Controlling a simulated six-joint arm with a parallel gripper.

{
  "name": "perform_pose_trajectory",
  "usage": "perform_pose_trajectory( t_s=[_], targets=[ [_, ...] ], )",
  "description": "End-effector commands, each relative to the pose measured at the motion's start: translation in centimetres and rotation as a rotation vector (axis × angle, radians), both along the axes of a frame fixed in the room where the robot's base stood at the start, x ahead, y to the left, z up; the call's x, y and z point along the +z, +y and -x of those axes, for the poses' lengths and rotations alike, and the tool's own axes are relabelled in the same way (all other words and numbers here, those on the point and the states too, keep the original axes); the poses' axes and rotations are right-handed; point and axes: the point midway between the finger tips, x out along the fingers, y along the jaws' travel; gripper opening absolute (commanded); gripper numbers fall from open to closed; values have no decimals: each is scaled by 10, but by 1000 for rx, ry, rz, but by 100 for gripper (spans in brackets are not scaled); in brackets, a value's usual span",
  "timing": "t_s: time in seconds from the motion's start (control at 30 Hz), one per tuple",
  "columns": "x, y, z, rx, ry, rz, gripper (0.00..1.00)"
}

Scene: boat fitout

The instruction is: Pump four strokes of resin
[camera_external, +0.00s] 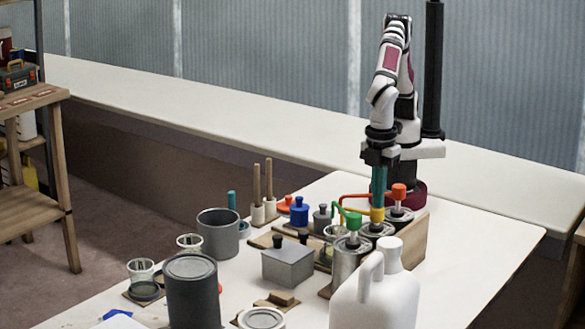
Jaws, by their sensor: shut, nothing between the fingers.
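Three pump cans stand in a row at the right of the table, with a green pump head (353,222), a yellow pump head (377,215) and an orange pump head (398,191). I cannot tell which one holds resin. My gripper (378,203) is shut and empty, pointing straight down with its teal fingers right over the yellow head. Its tips look to be touching or nearly touching that head. A clear cup (333,232) stands left of the cans near the spouts, partly hidden by the pumps.
A white jug (376,297) stands in front of the cans. A grey box (288,264), a dark grey can (193,292), a grey pot (218,236) and clear cups (141,270) crowd the left. Blue and red knobbed pieces (299,212) stand behind. The table's right side is clear.

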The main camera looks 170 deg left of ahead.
Motion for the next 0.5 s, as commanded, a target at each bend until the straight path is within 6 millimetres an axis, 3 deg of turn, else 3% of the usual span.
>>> perform_pose_trajectory(
  t_s=[0.33, 0.5],
  targets=[
    [-6, 0, 0, 1, 2, -1, 0],
    [4, 0, 0, 1, 0, 0, 0]
  ],
)
